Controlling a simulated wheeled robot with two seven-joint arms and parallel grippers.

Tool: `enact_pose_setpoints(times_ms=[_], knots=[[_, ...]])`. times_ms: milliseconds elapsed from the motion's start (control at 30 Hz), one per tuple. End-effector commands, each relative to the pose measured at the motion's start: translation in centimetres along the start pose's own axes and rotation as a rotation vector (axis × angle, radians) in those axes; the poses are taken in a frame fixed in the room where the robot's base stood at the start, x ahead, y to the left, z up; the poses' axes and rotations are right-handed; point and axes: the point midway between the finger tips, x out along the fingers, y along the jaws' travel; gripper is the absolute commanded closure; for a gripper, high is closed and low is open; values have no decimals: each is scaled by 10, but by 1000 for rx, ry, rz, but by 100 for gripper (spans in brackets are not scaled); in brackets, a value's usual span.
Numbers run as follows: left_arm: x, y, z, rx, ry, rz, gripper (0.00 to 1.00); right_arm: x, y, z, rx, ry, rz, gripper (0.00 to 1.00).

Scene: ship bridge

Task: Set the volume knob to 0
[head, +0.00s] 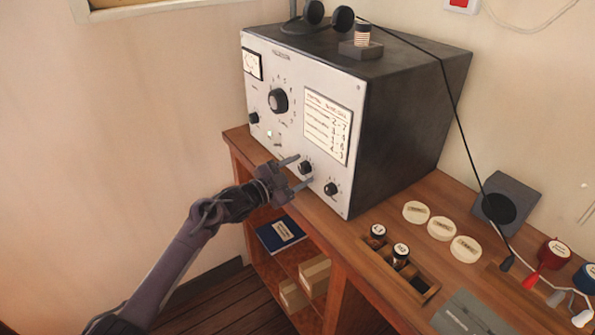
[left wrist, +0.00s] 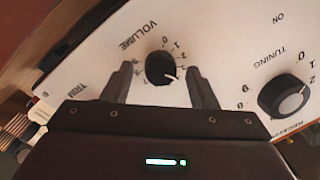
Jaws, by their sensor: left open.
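The volume knob (head: 305,167) is a small black knob on the white front panel of the radio set (head: 325,95). In the left wrist view the volume knob (left wrist: 162,68) sits under the word VOLUME, which appears turned round, and its white pointer aims to the lower right. Digits ring it, too small to read surely against the pointer. My left gripper (head: 298,172) is open, its fingers on either side of the knob with gaps showing in the left wrist view (left wrist: 160,82). Contact with the panel cannot be told. My right gripper is not in view.
The larger tuning knob (left wrist: 286,97) is beside the volume knob; another small knob (head: 331,188) is at the panel's lower right. The radio stands on a wooden desk (head: 370,210) with white discs (head: 416,212) and a coil tray (head: 425,288). Open floor and wall lie left.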

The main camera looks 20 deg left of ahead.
Motion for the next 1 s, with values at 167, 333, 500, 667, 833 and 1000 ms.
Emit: enact_pose_setpoints(times_ms=[167,333,500,667,833,1000], knots=[[0,0,0,0,-1,0,57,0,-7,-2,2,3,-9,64],[0,0,0,0,-1,0,80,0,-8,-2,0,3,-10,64],[-1,0,0,-1,-1,0,91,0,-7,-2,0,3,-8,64],[0,0,0,-21,-2,2,91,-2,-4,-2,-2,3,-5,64],[0,-1,-1,-90,-8,6,91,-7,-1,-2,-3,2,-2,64],[0,-2,-2,-210,-18,12,91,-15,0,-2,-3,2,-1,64]])
